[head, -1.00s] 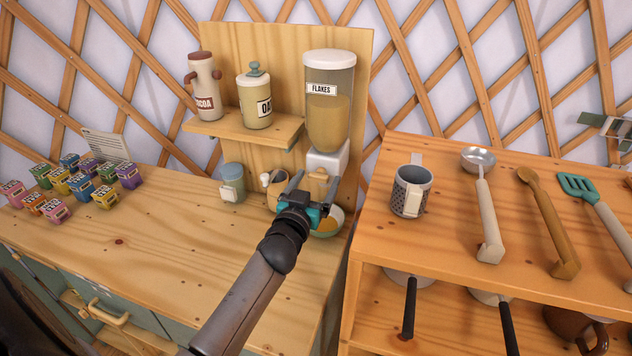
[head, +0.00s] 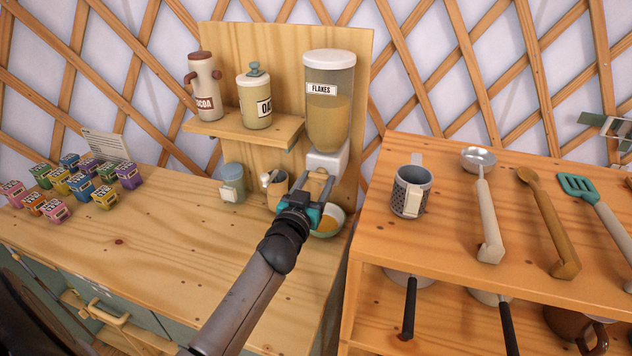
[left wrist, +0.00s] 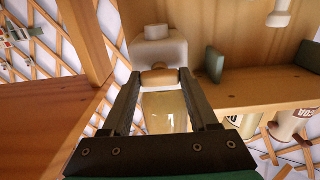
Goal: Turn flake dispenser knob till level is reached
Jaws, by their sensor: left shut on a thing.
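The flakes dispenser (head: 330,120) stands against the wooden back panel, its clear tank partly filled with golden flakes. Its tan knob (left wrist: 158,77) sits between my left gripper's fingertips (left wrist: 159,76) in the left wrist view, in front of the white dispenser body (left wrist: 160,50). In the head view my left gripper (head: 317,184) is at the knob, below the tank, and partly hides it. A bowl (head: 340,216) with golden flakes in it stands under the dispenser, partly behind the gripper. I cannot make out a level mark on the bowl. My right gripper is not in view.
A tan mug (head: 277,188) and a lidded grey-green jar (head: 232,184) stand left of the gripper. The cocoa jar (head: 204,85) and oats jar (head: 254,100) are on the small shelf above. Small coloured boxes are far left; a grater (head: 411,190) and utensils are on the right table.

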